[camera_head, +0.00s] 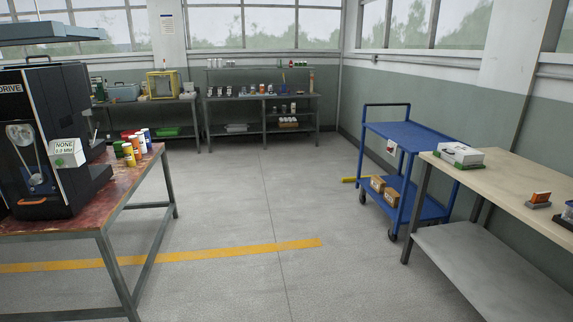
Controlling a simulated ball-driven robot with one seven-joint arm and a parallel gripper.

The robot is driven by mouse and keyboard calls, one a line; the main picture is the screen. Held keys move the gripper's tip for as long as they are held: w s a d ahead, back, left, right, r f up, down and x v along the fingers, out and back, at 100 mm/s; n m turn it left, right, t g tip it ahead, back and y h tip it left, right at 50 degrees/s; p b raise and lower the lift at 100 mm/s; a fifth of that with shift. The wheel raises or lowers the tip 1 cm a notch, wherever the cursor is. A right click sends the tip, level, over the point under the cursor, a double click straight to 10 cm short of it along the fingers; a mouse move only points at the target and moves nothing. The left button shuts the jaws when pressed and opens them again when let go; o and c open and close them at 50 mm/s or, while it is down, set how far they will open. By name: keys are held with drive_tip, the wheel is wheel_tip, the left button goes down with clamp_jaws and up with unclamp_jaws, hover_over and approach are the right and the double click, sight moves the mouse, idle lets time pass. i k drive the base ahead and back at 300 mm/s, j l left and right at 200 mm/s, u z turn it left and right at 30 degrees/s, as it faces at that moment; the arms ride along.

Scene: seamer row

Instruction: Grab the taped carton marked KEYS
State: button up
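Two small brown cartons sit side by side on the lower shelf of the blue cart (398,131), at the right of the view. The nearer carton (391,197) and the farther carton (376,184) each seem to have a light patch on top. The marks are too small to read, so I cannot tell which, if either, says KEYS. A white box (461,154) lies on the pale workbench, its marking also unreadable. My gripper is not in view.
The workbench (500,180) stands right of the cart. A worn red table (130,178) at left bears a dark machine (70,130) and several cans. Benches with shelves (262,97) line the back wall. The middle floor (265,200) is clear, with a yellow stripe (220,252).

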sight(377, 184)
drive_tip(key=i, duration=1.9)
drive_tip(key=i+j+z, duration=0.1)
drive_tip(key=i, duration=0.45)
drive_tip(key=i+j+z, duration=0.1)
drive_tip(key=i, duration=0.45)
drive_tip(key=i+j+z, duration=0.15)
drive_tip(key=i, duration=0.4)
drive_tip(key=i+j+z, duration=0.3)
drive_tip(key=i+z, duration=0.15)
drive_tip(key=i+j+z, duration=0.5)
drive_tip(key=i+j, duration=0.05)
drive_tip(key=i, duration=0.05)
